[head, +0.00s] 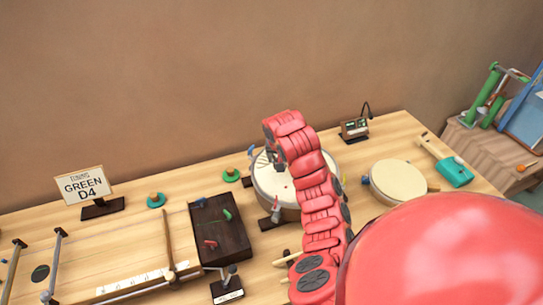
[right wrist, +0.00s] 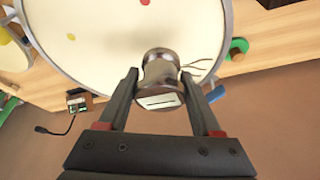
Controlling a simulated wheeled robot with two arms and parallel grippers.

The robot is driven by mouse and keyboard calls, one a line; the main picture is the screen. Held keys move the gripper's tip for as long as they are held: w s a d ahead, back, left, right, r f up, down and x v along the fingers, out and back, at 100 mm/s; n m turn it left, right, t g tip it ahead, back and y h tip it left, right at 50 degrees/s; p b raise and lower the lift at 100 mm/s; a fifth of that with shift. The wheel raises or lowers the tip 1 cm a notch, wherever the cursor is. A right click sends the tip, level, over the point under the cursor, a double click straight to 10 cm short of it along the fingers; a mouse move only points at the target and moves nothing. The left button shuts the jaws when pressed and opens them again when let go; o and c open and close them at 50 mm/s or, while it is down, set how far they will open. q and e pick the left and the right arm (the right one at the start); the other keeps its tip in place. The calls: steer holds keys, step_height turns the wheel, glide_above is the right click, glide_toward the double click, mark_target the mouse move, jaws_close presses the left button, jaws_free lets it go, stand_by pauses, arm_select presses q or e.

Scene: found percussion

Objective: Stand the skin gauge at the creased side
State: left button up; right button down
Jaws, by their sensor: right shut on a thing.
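The skin gauge (right wrist: 162,78) is a shiny metal cylinder with a pale label, between the fingers of my right gripper (right wrist: 165,95) in the right wrist view. My right gripper is shut on it. The gauge is over the pale skin of the round drum (right wrist: 95,50), near its rim; I cannot tell whether it touches the skin. Thin dark crease lines (right wrist: 198,66) show on the skin just right of the gauge. In the head view the drum (head: 265,185) is partly hidden by my right arm, whose gripper (head: 275,162) is over the drum's far side. My left gripper is not in view.
A green disc with a knob (head: 231,175) stands left of the drum, and a dark box (head: 220,232) sits nearer. A small device (head: 354,128) is behind right. A second drum (head: 398,183) and a teal tool (head: 455,172) lie right. A GREEN D4 sign (head: 83,187) stands left.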

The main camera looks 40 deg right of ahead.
steer(key=w+p, duration=0.1)
steer(key=w, duration=0.2)
steer(key=w+d+p, duration=0.1)
steer(key=w, duration=0.2)
steer(key=shift+d, duration=0.15)
steer(key=shift+w+f, duration=0.1)
steer(key=shift+w, duration=0.05)
step_height(320, 180, down, 3)
steer(key=shift+f+p, duration=0.15)
steer(key=shift+p, duration=1)
steer(key=shift+f, duration=0.25)
steer(key=shift+c, duration=0.3)
jaws_free()
